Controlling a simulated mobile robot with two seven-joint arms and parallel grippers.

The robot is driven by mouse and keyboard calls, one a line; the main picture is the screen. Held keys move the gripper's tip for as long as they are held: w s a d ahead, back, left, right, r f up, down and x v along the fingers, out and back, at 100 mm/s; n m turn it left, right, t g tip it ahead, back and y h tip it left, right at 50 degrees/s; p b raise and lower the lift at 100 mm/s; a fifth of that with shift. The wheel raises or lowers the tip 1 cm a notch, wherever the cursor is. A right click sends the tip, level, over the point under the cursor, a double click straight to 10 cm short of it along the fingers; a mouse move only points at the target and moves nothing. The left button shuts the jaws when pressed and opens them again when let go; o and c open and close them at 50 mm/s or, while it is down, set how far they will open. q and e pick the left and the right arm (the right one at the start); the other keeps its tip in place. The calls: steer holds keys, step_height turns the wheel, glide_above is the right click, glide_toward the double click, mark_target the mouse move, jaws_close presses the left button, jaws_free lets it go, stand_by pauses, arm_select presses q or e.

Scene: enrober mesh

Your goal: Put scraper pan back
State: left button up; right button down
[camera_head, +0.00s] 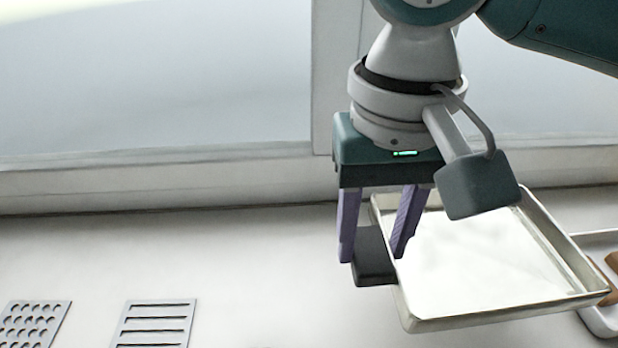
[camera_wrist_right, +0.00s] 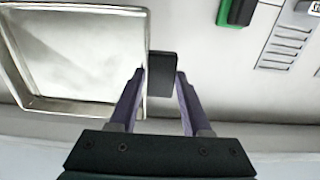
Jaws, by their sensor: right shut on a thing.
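The scraper pan (camera_head: 480,262) is a shallow, light metal tray with a raised rim and a dark block-shaped handle (camera_head: 372,272) on its left side. My right gripper (camera_head: 372,256) is shut on the handle, with one purple finger on each side. The pan seems to be held above the surface, reaching out to the right of the gripper. In the right wrist view the pan (camera_wrist_right: 75,60) lies to the left, and the handle (camera_wrist_right: 162,75) is between the fingertips (camera_wrist_right: 160,73). My left gripper is not in view.
A white tray (camera_head: 603,323) with brown pieces is at the right edge, close to the pan's right corner. A plate with holes (camera_head: 34,322) and a slotted plate (camera_head: 155,323) lie at the lower left. A green and black block (camera_wrist_right: 238,12) shows in the wrist view. A wall runs behind.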

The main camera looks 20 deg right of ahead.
steer(key=shift+f+b, duration=0.6)
steer(key=shift+f, duration=2.6)
steer(key=shift+c, duration=1.8)
jaws_free()
